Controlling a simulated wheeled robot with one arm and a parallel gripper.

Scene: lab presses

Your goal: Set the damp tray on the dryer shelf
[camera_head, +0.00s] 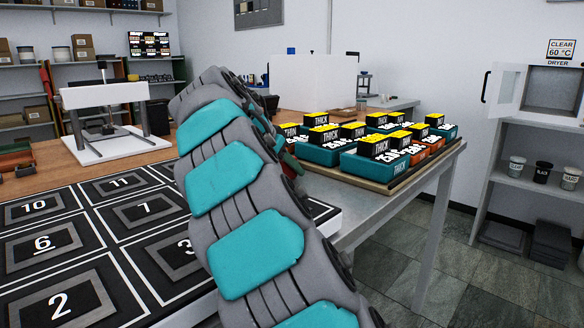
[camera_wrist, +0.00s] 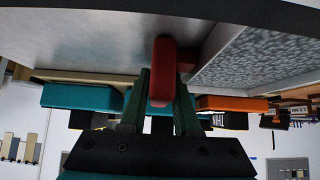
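In the wrist view, which hangs upside down, my gripper (camera_wrist: 160,98) has its two dark green fingers close against the sides of a red bar (camera_wrist: 161,65). A darker red panel (camera_wrist: 203,48) shows behind the bar, beside a grey speckled surface (camera_wrist: 262,48); I cannot tell whether these make up the damp tray. In the head view my arm hides most of the gripper and what it holds. The dryer (camera_head: 552,88) is at the far right on the wall, its white door (camera_head: 505,90) swung open to the left.
Teal trays (camera_head: 328,155) and an orange one, with black-and-yellow THICK boxes, stand on a board on a steel table (camera_head: 388,208). A numbered black board (camera_head: 62,240) lies at front left, a white press (camera_head: 105,97) behind it. Tiled floor (camera_head: 470,265) lies clear before the dryer.

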